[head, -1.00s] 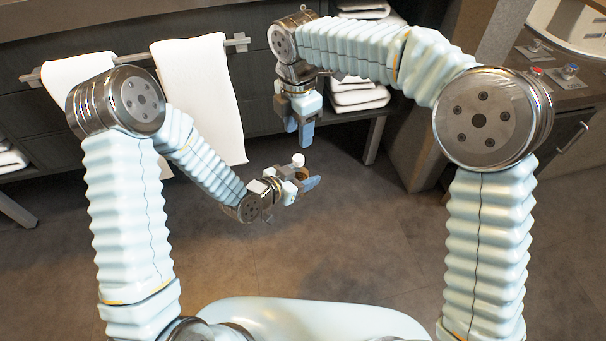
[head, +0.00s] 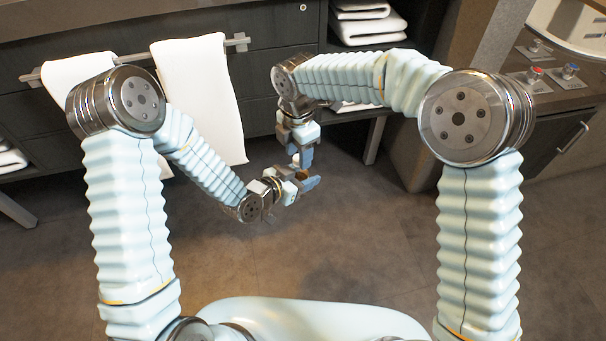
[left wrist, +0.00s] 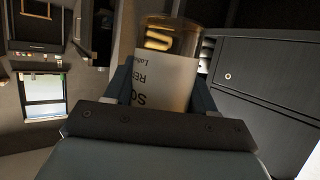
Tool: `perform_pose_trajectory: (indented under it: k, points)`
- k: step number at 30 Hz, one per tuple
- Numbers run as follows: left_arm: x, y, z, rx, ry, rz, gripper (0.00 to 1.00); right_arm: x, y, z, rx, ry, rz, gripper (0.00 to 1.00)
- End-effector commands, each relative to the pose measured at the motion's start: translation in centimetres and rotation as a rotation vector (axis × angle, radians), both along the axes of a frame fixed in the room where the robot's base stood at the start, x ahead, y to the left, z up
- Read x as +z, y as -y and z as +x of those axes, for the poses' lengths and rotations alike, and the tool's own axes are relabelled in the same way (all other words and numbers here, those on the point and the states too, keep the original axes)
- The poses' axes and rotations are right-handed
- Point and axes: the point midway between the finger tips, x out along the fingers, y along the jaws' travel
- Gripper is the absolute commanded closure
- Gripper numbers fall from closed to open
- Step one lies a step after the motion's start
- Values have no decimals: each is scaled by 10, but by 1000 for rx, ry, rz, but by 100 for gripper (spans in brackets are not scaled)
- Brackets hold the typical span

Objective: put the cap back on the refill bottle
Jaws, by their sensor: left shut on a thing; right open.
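The refill bottle (left wrist: 168,82), amber with a white label, lies between the fingers of my left gripper (left wrist: 162,92) in the left wrist view. In the head view my left gripper (head: 306,182) is shut on it at mid-height, and only a small brown part of the bottle (head: 302,175) shows. My right gripper (head: 302,157) is open and points down right above the bottle, its fingers close to the bottle's top. The cap cannot be made out; the fingers hide the bottle's top.
White towels (head: 200,95) hang on a rail at the dark cabinet (head: 270,70) behind. Folded towels (head: 368,25) lie on a shelf to the right. A counter with taps (head: 550,75) stands at the far right. The floor (head: 360,230) around the grippers is clear.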

Motion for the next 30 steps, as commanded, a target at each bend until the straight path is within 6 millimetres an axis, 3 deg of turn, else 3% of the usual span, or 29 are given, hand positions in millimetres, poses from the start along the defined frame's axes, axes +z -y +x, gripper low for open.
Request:
perform_pose_trajectory:
  k: [10,19,23,26,30]
  points:
    - [0,0,0,0,1,-1,100,-4,0,0,-1,-1,-1,53]
    - [0,0,0,0,1,-1,100,-4,0,0,-1,-1,-1,98]
    - [0,0,0,0,1,-1,100,-4,0,0,-4,-1,-1,100]
    - [0,0,0,0,1,-1,100,-4,0,0,-77,-1,-1,100]
    - [0,0,0,1,1,0,100,-4,0,0,-405,1,-1,100]
